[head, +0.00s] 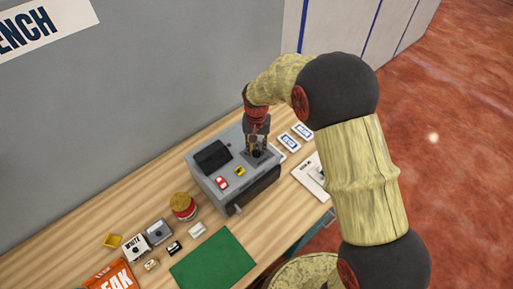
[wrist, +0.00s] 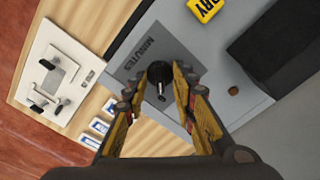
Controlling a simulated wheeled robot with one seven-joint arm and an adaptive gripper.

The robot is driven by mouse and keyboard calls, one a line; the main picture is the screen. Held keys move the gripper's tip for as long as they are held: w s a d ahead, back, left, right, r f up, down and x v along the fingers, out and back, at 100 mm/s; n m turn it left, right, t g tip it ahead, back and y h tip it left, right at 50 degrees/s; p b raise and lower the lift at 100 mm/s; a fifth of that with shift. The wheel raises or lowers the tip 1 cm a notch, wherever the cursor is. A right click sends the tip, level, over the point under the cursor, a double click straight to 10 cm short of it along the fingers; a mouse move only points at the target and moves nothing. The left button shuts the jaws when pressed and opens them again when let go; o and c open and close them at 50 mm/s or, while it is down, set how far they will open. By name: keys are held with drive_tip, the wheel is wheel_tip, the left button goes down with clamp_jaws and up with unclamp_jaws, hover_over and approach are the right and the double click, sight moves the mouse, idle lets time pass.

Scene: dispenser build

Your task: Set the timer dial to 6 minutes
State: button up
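The dispenser (head: 228,178) is a grey box on the wooden bench. Its timer dial shows in the wrist view as a round black knob (wrist: 160,72) with a pale mark, on a darker panel labelled MINUTES (wrist: 137,62). No minute numbers can be read, so the setting cannot be told. My gripper (head: 257,148) points down over the dial at the back right of the box. In the wrist view its two fingertips (wrist: 157,76) stand apart, one on each side of the knob. A small gap seems to show at the left finger; contact is not clear.
A yellow block (wrist: 206,8) and a red block (head: 221,183) sit on the box top, beside a black raised part (head: 212,156). Blue-white cards (head: 290,141) and a white board (head: 309,175) lie to the right. A jar (head: 183,206) and green mat (head: 213,262) lie left and in front.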

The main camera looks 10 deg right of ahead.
sight(256, 150)
wheel_tip(256, 150, up, 12)
idle(0.5)
idle(0.5)
drive_tip(key=s+d+r+t+b, duration=0.1)
drive_tip(key=s+d+t+b, duration=0.1)
drive_tip(key=s, duration=0.7)
drive_tip(key=s+d+r+n+t+b, duration=0.1)
drive_tip(key=s+d+b, duration=0.4)
drive_tip(key=s, duration=0.5)
drive_tip(key=s+d+r+n+t+b, duration=0.1)
drive_tip(key=s+d+r+t+b, duration=0.1)
drive_tip(key=s, duration=0.7)
drive_tip(key=shift+s+d+r+t+b, duration=0.25)
drive_tip(key=shift+d+r+b, duration=0.35)
drive_tip(key=shift+d+b, duration=0.65)
